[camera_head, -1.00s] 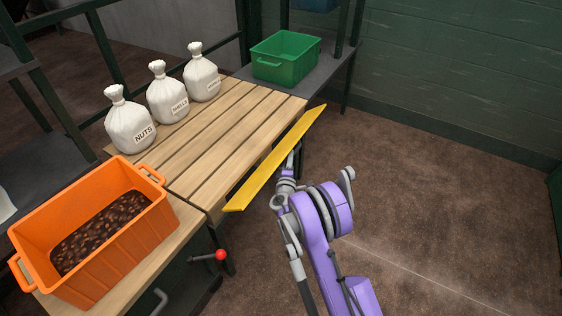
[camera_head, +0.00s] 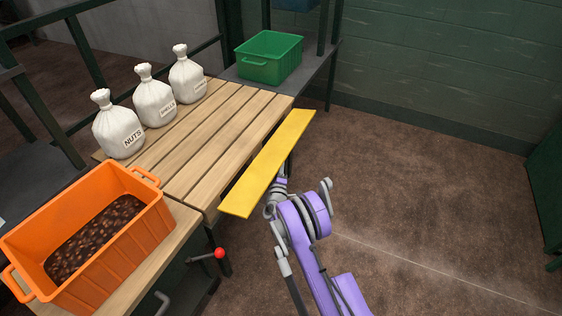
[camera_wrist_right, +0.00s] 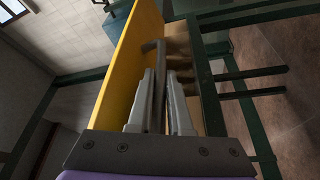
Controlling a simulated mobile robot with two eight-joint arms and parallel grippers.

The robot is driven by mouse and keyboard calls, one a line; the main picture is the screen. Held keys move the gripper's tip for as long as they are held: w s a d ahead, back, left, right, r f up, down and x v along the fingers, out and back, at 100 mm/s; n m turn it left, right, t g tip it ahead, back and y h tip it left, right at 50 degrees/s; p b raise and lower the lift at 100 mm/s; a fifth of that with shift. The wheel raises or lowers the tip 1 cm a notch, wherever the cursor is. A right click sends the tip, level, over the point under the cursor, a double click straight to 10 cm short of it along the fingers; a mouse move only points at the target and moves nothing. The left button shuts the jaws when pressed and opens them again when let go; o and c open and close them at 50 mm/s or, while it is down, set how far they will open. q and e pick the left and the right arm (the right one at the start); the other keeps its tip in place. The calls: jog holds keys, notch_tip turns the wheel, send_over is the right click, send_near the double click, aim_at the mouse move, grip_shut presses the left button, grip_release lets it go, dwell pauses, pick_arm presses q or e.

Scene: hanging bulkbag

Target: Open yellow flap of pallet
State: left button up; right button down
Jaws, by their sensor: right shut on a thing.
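The yellow flap (camera_head: 268,165) is a long plate along the right edge of the slatted wooden pallet top (camera_head: 215,130). It sticks out from that edge at a slant, its broad face towards the head camera. My right arm reaches it from the lower right in the head view, and the flap hides the fingers there. In the right wrist view the yellow flap (camera_wrist_right: 134,55) stands just left of my right gripper (camera_wrist_right: 161,82). The gripper is shut on a grey bar handle (camera_wrist_right: 158,52) at the flap's outer side. My left gripper is not in view.
An orange crate (camera_head: 142,240) with dark contents stands at the lower left, near a red-knobbed lever (camera_head: 219,253). Three white sacks (camera_head: 155,100) stand along the pallet's far side. A green crate (camera_head: 270,60) sits behind. The floor at right is clear.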

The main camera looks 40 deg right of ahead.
jog(key=shift+w, duration=0.15)
jog(key=c, duration=0.8)
grip_release()
jog(key=shift+c, duration=0.2)
jog(key=shift+a, duration=0.1)
jog(key=p+v, duration=0.1)
jog(key=v, duration=0.9)
jog(key=shift+s+a, duration=0.25)
jog(key=shift+f, duration=0.15)
